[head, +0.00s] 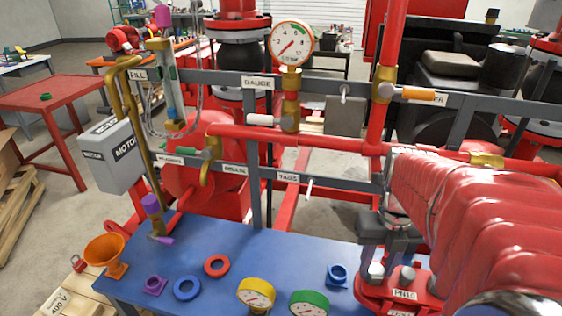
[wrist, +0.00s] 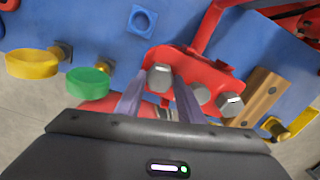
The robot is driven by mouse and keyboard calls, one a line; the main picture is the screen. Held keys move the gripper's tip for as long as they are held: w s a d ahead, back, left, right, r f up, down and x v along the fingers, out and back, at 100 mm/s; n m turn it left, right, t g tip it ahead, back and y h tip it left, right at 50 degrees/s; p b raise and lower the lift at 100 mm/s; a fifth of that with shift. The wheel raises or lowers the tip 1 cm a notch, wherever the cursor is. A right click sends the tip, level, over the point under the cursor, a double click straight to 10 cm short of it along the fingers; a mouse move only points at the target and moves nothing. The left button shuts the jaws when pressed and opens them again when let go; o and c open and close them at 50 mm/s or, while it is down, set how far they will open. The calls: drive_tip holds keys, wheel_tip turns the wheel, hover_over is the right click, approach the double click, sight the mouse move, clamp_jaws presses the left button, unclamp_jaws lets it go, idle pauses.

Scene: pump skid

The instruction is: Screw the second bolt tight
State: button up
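The red flange (head: 388,291) stands at the right front of the blue bench, with bolts standing in it. In the wrist view, the flange (wrist: 205,72) carries a grey hex bolt (wrist: 160,77) that appears between my gripper's fingertips (wrist: 160,92). A second hex bolt (wrist: 230,103) and a round grey stud or bolt end (wrist: 202,94) are to the right. My gripper is open, with a gap visible on both sides of the bolt. In the head view, my gripper (head: 389,248) points down just above the flange. I cannot tell whether the fingers touch the bolt.
The blue bench (head: 215,250) holds a yellow gauge (head: 256,293), a green gauge (head: 309,303), a blue square-flanged part (head: 337,276), rings and an orange funnel (head: 106,255). Red pipe (head: 300,140) and grey rails with labels stand behind. The wrist view shows a wooden block (wrist: 252,97).

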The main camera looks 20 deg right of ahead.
drive_tip(key=o, duration=0.5)
wheel_tip(320, 180, up, 14)
drive_tip(key=shift+f, duration=0.15)
idle(0.5)
